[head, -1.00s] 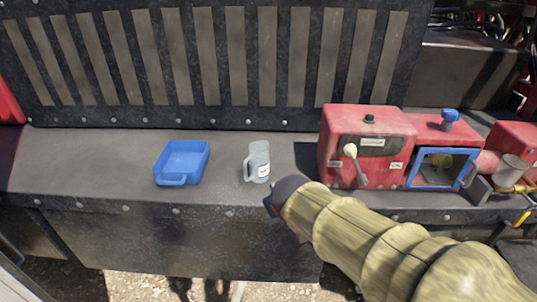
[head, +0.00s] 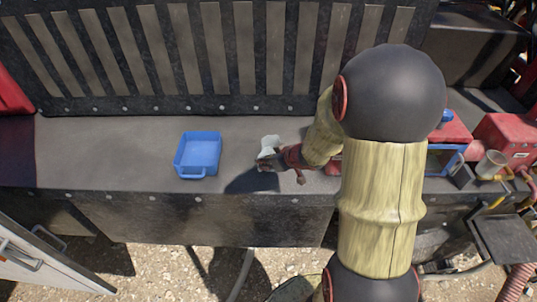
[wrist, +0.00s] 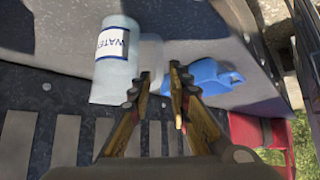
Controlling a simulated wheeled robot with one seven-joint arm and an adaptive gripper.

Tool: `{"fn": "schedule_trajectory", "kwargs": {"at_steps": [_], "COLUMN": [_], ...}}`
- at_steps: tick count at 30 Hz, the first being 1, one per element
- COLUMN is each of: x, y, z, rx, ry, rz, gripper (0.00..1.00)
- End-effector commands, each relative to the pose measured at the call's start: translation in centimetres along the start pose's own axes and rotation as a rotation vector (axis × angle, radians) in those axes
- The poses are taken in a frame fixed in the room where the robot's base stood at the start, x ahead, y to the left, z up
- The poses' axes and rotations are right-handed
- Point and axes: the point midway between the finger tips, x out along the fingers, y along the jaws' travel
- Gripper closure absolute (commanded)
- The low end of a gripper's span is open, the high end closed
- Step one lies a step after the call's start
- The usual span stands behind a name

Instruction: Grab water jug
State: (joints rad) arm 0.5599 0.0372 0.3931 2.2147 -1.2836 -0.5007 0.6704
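The water jug (head: 270,142) is a pale translucent jug on the dark ledge, partly hidden by my gripper (head: 268,160) in the head view. In the wrist view the jug (wrist: 112,72) shows a white label reading WATER, with its pale handle (wrist: 151,52) on the right. My gripper (wrist: 158,77) is open there, one finger on each side of the handle's line. The left finger lies close to the jug's body. I cannot tell whether either finger touches the jug.
A blue tray (head: 199,134) sits on the ledge left of the jug; it also shows behind my right finger in the wrist view (wrist: 208,82). A red machine (head: 505,137) stands to the right. A slatted wall (head: 200,60) rises behind. The ledge's left part is clear.

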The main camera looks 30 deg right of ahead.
Motion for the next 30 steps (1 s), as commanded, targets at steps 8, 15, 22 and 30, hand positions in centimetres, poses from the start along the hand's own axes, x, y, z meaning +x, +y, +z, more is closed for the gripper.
{"fn": "schedule_trajectory", "kwargs": {"at_steps": [8,15,22,30], "x": [4.8,6.2,9.5,10.8], "y": [-0.1,-0.1,0.0,0.0], "z": [0.3,0.3,1.0,0.9], "rx": [-0.001,-0.001,-0.002,-0.001], "ry": [-0.001,-0.001,-0.001,-0.001], "rz": [0.000,0.001,0.001,0.002], "gripper": [0.81,0.81,0.81,0.81]}}
